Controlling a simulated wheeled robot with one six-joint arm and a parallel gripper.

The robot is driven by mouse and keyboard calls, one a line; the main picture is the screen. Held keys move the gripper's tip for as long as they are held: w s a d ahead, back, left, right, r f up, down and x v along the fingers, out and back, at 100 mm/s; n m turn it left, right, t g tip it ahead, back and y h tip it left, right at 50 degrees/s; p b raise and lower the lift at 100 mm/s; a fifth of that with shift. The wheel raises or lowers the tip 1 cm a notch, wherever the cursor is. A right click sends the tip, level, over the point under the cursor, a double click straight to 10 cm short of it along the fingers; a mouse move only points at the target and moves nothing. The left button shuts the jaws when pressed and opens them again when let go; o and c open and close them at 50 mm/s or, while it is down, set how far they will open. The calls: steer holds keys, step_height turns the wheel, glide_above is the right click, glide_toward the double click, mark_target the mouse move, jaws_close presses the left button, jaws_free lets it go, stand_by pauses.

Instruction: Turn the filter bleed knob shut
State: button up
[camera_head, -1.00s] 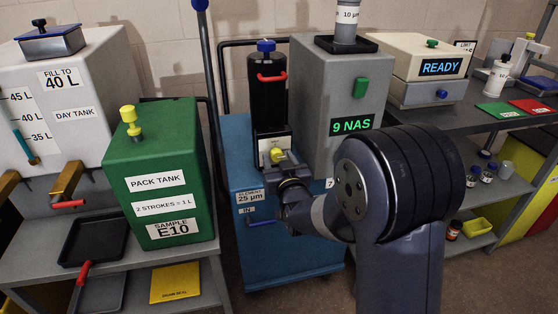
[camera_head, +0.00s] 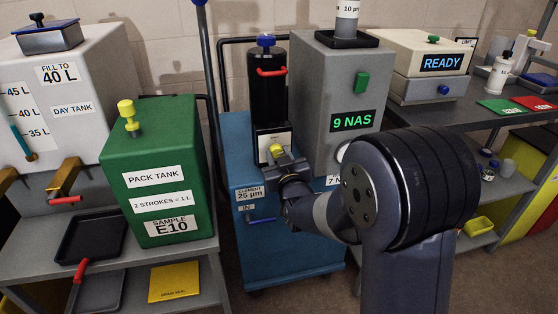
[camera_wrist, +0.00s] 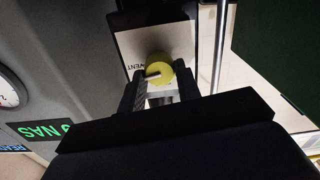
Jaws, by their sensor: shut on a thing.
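The yellow bleed knob (camera_head: 276,150) sits on the front of the filter unit, below the black filter housing (camera_head: 268,95) with its blue cap and red handle. My gripper (camera_head: 284,160) reaches it from the front. In the wrist view the knob (camera_wrist: 159,70) lies between the two dark fingertips of my gripper (camera_wrist: 160,85), which are shut on it. A small pale pointer mark shows on the knob's face. A white label (camera_wrist: 130,50) behind the knob reads "VENT", seen turned over. The fingers hide the knob's sides.
A grey box (camera_head: 335,100) reading "9 NAS" stands close on the right of the housing. The green pack tank (camera_head: 155,170) stands to the left. A blue cart (camera_head: 290,265) carries the filter. A thin upright pole (camera_wrist: 219,45) shows beside the knob in the wrist view.

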steer(key=n+b, duration=0.3)
steer(key=shift+f+n, duration=0.2)
steer(key=shift+n, duration=0.1)
steer(key=n+b, duration=0.3)
steer(key=n, duration=0.1)
steer(key=shift+a+n, duration=0.1)
steer(key=shift+n, duration=0.2)
steer(key=n+b, duration=0.1)
steer(key=n, duration=0.3)
steer(key=shift+r, duration=0.1)
steer(key=shift+n+b, duration=0.6)
steer(key=shift+n, duration=1.4)
steer(key=o, duration=1)
